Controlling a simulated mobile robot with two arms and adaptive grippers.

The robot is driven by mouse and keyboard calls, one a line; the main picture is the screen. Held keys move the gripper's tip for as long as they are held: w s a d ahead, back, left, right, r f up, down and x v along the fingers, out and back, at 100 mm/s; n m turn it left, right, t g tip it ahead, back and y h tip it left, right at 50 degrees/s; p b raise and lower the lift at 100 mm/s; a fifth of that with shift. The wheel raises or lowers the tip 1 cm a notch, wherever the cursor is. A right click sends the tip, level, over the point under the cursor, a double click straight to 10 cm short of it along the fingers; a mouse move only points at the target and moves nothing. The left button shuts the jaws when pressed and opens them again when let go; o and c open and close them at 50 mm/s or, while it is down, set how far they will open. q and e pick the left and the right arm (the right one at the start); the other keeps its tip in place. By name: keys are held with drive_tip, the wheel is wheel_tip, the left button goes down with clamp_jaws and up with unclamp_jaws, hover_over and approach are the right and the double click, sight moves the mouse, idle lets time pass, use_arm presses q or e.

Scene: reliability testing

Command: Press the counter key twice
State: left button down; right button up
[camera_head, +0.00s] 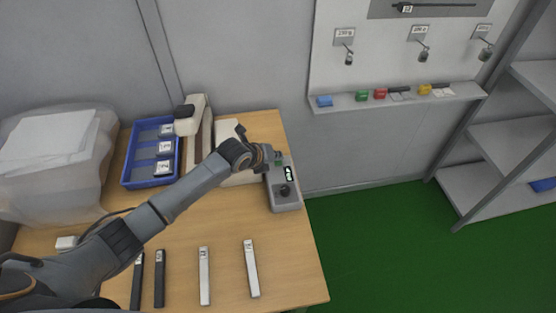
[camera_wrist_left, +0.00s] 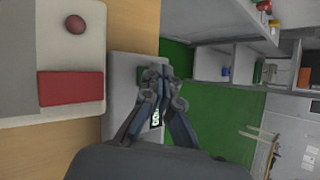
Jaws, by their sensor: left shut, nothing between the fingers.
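The counter is a grey box (camera_head: 286,205) at the right edge of the wooden table, with a lit display (camera_head: 288,173) and a black round knob (camera_head: 286,190). A small green patch, perhaps the key, shows by the fingertips in the wrist view (camera_wrist_left: 141,76). My left gripper (camera_head: 278,156) is shut and empty over the counter's far end; its fingers also show in the left wrist view (camera_wrist_left: 155,75). I cannot tell whether the fingertips touch the green patch. The fingers cover part of the counter. My right gripper is not in view.
A blue tray (camera_head: 125,173) with labelled blocks and a cream-coloured machine (camera_head: 190,125) stand behind my arm. Several dark and light bars, one at the right (camera_head: 251,268), lie along the front. A wall board (camera_head: 390,60) with hanging weights is at the back right.

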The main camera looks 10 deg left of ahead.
use_arm(q)
drive_tip(key=shift+f, duration=0.2)
drive_tip(key=shift+r, duration=0.15)
drive_tip(key=shift+r+p, duration=0.75)
drive_tip(key=shift+r, duration=0.1)
wheel_tip(320, 180, up, 5)
drive_tip(key=p, duration=0.4)
idle(1.8)
